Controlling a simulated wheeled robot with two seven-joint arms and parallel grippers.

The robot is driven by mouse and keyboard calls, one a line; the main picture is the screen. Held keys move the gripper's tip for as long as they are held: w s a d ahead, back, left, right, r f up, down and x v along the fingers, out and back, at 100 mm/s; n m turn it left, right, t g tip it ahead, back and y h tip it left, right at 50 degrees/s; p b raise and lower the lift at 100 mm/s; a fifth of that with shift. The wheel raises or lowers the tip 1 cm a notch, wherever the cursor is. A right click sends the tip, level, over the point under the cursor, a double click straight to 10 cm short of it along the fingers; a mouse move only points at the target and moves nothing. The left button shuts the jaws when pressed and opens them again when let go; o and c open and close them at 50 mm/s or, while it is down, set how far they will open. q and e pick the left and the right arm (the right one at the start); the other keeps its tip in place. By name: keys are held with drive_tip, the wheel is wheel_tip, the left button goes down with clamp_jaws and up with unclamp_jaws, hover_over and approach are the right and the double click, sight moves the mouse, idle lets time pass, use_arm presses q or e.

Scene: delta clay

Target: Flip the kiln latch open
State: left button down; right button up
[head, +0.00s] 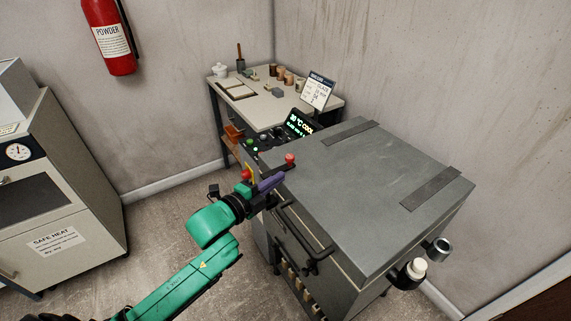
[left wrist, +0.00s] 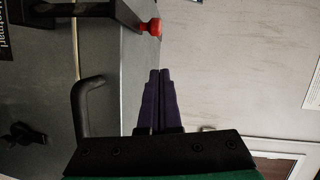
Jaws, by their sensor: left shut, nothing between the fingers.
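The grey kiln (head: 350,190) stands at the right of the head view with its flat lid down. The latch (head: 290,159) shows as a red knob at the kiln's near left edge. In the left wrist view the red knob (left wrist: 150,27) sits on a dark lever beside the kiln wall. My left gripper (head: 274,180) has purple fingers and is just below the knob in the head view. In the left wrist view its fingers (left wrist: 158,80) are pressed together and empty, pointing towards the knob with a gap between. My right gripper is not in view.
A dark bar handle (head: 308,240) juts from the kiln front, close to my left gripper; it also shows in the left wrist view (left wrist: 82,105). A control panel with a lit display (head: 300,124) is behind. A worktable (head: 262,108) stands at the back, a cabinet (head: 70,200) at left.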

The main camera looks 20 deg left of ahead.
sight(285, 165)
use_arm(q)
drive_tip(key=w, duration=0.5)
drive_tip(key=w+f+p, duration=0.1)
drive_tip(key=w, duration=0.1)
drive_tip(key=shift+w+d, duration=0.15)
drive_tip(key=shift+d, duration=0.05)
drive_tip(key=shift+w+a+f, duration=0.2)
drive_tip(key=shift+w, duration=0.05)
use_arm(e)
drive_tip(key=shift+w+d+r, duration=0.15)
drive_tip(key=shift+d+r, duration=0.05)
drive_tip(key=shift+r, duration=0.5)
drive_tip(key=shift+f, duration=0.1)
